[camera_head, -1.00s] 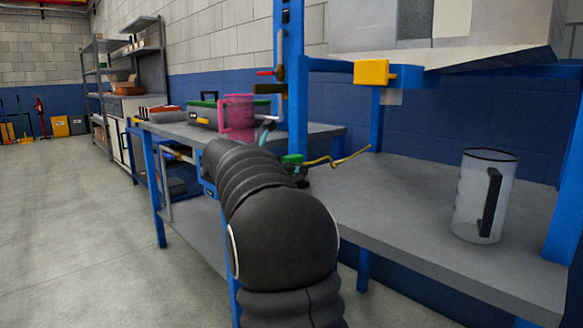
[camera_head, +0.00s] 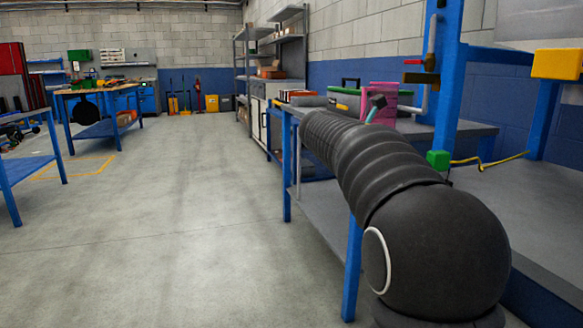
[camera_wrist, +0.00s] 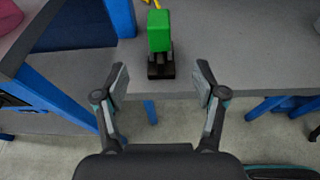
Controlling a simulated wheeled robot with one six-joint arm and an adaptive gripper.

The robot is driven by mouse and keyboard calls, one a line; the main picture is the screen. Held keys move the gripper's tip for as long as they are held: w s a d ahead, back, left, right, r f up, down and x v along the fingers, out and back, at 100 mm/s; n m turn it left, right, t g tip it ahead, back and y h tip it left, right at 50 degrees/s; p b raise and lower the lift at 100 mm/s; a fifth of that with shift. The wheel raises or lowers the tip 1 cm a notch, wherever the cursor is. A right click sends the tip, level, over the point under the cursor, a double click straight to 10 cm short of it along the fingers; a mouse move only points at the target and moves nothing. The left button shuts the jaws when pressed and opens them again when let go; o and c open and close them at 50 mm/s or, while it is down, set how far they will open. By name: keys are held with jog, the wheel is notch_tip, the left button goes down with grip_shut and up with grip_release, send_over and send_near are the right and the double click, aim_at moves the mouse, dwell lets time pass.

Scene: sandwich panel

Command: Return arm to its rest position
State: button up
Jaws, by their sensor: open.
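My arm reaches forward along the right side of the head view, over the edge of the workbench (camera_head: 322,203). My gripper (camera_wrist: 160,88) shows in the wrist view, with its two fingers spread wide and nothing between them. In the head view it is mostly hidden by my arm. Past the fingertips, a green block on a black base (camera_wrist: 159,32) sits at the bench edge, apart from the fingers. The green block also shows in the head view (camera_head: 438,159), right of my arm.
A pink bin (camera_head: 378,97) stands on the bench beyond my arm. A blue upright post (camera_head: 447,85) and a yellow block (camera_head: 557,63) are at right. A yellow cable (camera_head: 490,160) lies by the green block.

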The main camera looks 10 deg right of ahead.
notch_tip(320, 180, down, 10)
jog(key=a+m+t+y, duration=0.1)
jog(key=a+m+y, duration=0.2)
jog(key=m, duration=0.2)
jog(key=s+a+f+m+y+p, duration=0.2)
jog(key=s+a+f+m+y, duration=0.3)
jog(key=s+a+f+m, duration=0.15)
jog(key=s+a+r+m+t+y+p, duration=0.1)
jog(key=s+a+m+y+p, duration=0.2)
jog(key=s+a, duration=0.5)
jog(key=s+a+r+m+t+y+p, duration=0.1)
jog(key=s+a, duration=0.6)
jog(key=s, duration=0.7)
jog(key=shift+s+a+r+m+t+y+p, duration=0.3)
jog(key=shift+m+t+y+p, duration=0.4)
jog(key=shift+m+y+p, duration=1.15)
jog(key=shift+a+f+h+p, duration=0.1)
jog(key=shift+h+p, duration=0.2)
jog(key=shift+h, duration=0.25)
